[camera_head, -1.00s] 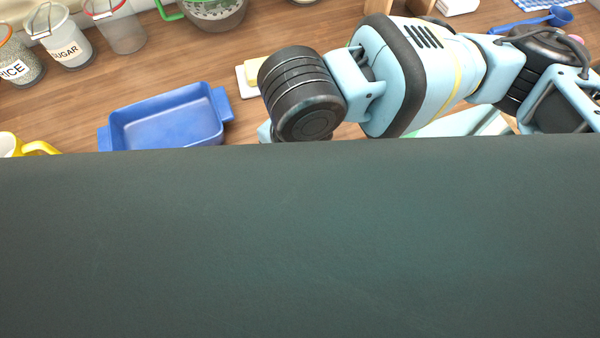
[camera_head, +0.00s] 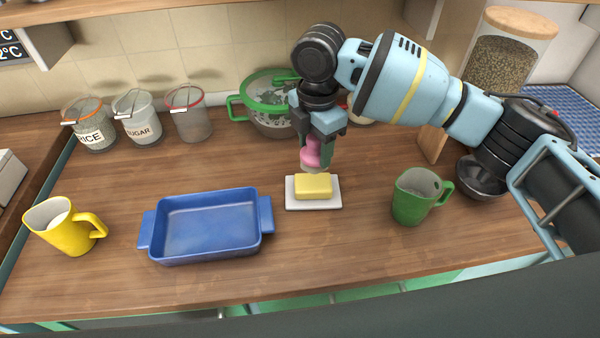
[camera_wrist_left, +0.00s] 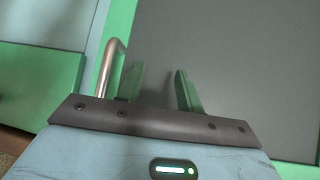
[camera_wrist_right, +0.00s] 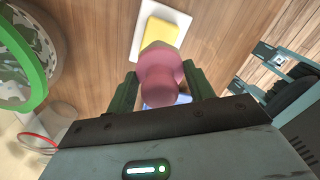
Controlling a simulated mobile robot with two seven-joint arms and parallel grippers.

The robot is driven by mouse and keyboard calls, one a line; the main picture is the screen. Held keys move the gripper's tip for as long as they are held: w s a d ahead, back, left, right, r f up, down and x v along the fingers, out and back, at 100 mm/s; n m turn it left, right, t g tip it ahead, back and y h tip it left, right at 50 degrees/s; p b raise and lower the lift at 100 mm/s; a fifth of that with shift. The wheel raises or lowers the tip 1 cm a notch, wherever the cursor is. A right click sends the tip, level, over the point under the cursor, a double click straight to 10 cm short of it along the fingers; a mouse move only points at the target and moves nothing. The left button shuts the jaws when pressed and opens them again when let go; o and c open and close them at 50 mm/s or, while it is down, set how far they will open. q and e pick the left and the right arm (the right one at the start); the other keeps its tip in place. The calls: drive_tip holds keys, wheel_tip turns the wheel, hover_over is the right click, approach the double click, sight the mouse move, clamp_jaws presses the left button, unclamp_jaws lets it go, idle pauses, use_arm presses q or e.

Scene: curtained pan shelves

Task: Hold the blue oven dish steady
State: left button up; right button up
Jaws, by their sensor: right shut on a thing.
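The blue oven dish (camera_head: 208,226) sits empty and level on the wooden counter, left of centre in the head view, with a handle at each end. A bit of blue, probably the dish, shows behind the pink thing in the right wrist view. My right gripper (camera_head: 316,150) is shut on a pink knobbed thing (camera_wrist_right: 162,75) with a pale lower end, upright above the butter (camera_head: 313,186) on its white plate. It is right of the dish and apart from it. My left gripper (camera_wrist_left: 158,88) is open and empty in front of a grey and green cabinet front.
A yellow mug (camera_head: 66,228) stands left of the dish and a green mug (camera_head: 415,196) to the right. Several jars (camera_head: 138,117) and a green-rimmed colander (camera_head: 266,110) line the back. Counter in front of the dish is clear.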

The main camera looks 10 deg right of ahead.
sight(314, 164)
drive_tip(key=shift+w+d+r, duration=0.1)
drive_tip(key=shift+w+r, duration=0.05)
drive_tip(key=shift+w, duration=0.25)
use_arm(q)
drive_tip(key=shift+a, duration=0.25)
drive_tip(key=shift+s, duration=0.15)
use_arm(e)
drive_tip(key=shift+s, duration=0.15)
